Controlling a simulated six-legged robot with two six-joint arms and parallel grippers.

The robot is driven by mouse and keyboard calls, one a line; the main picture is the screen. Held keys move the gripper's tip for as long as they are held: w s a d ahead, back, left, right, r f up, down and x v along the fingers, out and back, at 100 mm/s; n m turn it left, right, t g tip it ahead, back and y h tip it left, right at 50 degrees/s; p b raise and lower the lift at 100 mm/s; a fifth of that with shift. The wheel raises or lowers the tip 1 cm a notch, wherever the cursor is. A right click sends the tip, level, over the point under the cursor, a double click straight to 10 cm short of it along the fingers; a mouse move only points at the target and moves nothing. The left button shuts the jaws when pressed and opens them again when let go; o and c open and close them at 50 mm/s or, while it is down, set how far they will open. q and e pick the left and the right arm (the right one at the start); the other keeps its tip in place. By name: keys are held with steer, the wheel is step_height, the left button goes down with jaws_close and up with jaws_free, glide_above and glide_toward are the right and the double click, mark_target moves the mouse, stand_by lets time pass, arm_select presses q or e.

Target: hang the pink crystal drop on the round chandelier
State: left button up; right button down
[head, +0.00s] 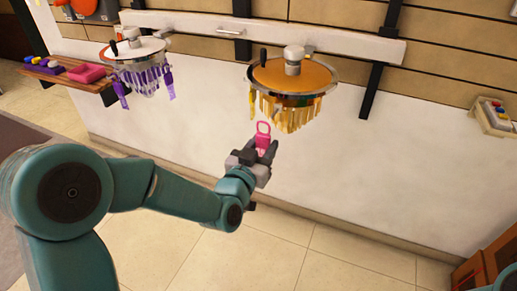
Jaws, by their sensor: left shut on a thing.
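My left gripper (262,150) is shut on the pink crystal drop (264,137). The drop is upright, with its pink loop standing above the fingers. It shows just below and left of the amber-fringed chandelier (322,68), apart from its fringe in the picture. That chandelier has a round orange top, a silver rim and hanging amber drops. A second chandelier (133,47) at the left has a pale top and hanging purple drops. Both rims look rounded from here. The lower part of the pink drop is hidden by the fingers. My right gripper is not in view.
A wooden shelf (92,82) at the left bears purple, yellow and pink pieces. A white rail (225,31) runs along the wall behind the chandeliers. A small box with coloured buttons (492,118) is on the wall at the right. The floor below is clear.

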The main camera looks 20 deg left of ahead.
arm_select(q)
steer(key=shift+w+p, duration=0.6)
steer(key=shift+w, duration=0.85)
steer(key=shift+b, duration=0.35)
steer(key=shift+w, duration=0.25)
steer(key=shift+w+f+b, duration=0.1)
steer(key=shift+w+b, duration=0.1)
steer(key=shift+b, duration=0.4)
steer(key=shift+w+d, duration=0.1)
steer(key=shift+w, duration=1.1)
